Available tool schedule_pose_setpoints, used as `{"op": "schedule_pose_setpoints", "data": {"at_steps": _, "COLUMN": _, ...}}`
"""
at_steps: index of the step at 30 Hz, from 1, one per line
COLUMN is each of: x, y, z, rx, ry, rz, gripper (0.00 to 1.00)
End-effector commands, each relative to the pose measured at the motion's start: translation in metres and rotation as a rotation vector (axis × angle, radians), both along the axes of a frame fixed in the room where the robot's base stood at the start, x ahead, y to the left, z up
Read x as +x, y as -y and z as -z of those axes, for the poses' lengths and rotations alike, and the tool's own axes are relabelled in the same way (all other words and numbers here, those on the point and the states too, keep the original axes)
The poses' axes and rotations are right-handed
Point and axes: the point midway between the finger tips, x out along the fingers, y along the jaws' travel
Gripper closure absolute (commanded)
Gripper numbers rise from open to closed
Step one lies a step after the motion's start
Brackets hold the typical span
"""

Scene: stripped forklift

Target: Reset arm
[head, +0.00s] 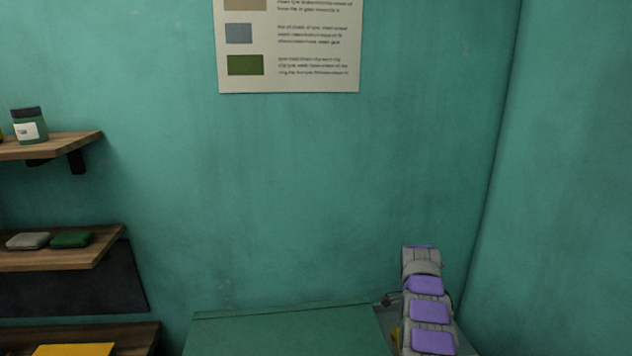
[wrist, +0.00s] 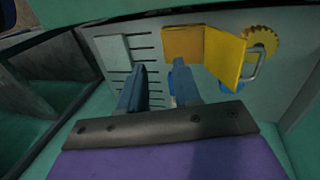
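My arm, grey with purple pads, rises at the lower right of the head view; the gripper's fingers cannot be made out there. In the wrist view my gripper (wrist: 159,76) has its two blue-grey fingers apart, with nothing seen held between them. Beyond the fingers is a pale panel (wrist: 108,50) with a row of dark slots. A yellow folded plate (wrist: 222,55) stands out from the panel, right of the fingers. Whether the right finger touches it cannot be told.
A yellow toothed wheel (wrist: 262,38) and a metal handle (wrist: 256,66) are right of the plate. A green flat-topped body (head: 285,332) stands left of my arm. Wooden shelves (head: 85,250) with small items are on the left wall. A poster (head: 290,80) hangs above.

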Motion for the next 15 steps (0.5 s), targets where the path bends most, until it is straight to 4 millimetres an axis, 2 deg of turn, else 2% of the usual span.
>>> {"op": "schedule_pose_setpoints", "data": {"at_steps": 4, "x": -0.001, "y": -0.004, "z": -0.007, "rx": 0.011, "ry": 0.000, "rz": -0.029, "gripper": 0.67}}
{"op": "schedule_pose_setpoints", "data": {"at_steps": 15, "x": -0.012, "y": -0.021, "z": -0.045, "rx": 0.054, "ry": 0.011, "rz": -0.147, "gripper": 0.67}}
